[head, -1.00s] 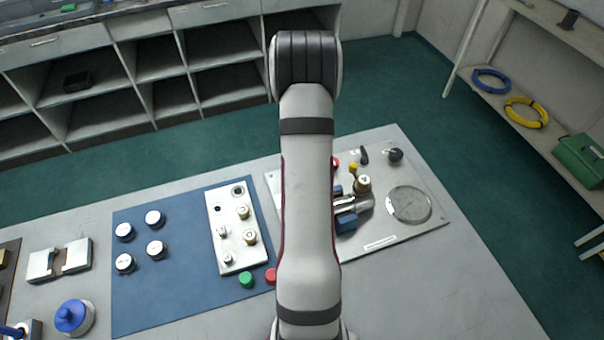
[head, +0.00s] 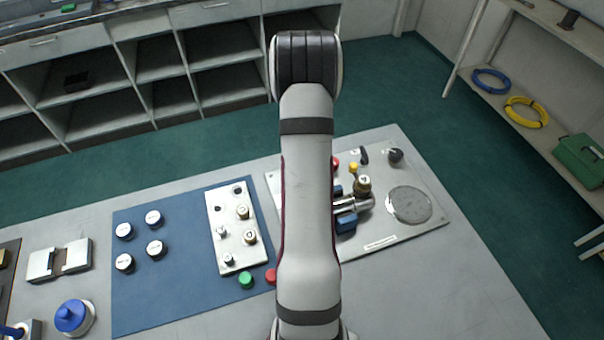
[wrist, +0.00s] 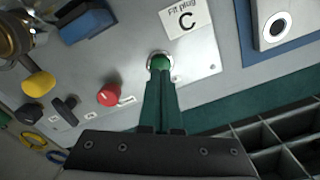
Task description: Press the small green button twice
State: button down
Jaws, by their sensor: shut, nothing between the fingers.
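The small green button (wrist: 160,61) sits in a pale metal ring on the grey panel (wrist: 205,85) in the wrist view. My gripper (wrist: 160,80) is shut and empty. Its green fingers point at the button, and their tips overlap its near edge in that view. I cannot tell whether they touch it or whether it is pressed in. In the head view my arm covers the button and the gripper; the panel (head: 435,217) shows to the right of the arm.
A red button (wrist: 109,94), a black lever (wrist: 64,108) and a yellow knob (wrist: 39,84) stand left of the fingers. A blue block (wrist: 88,22) is further up. A white button plate (head: 227,258) lies on the blue mat (head: 180,285) to the left.

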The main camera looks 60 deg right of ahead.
jog(key=shift+f, duration=1.1)
dwell(0.3)
dwell(0.3)
jog(key=shift+r, duration=3.55)
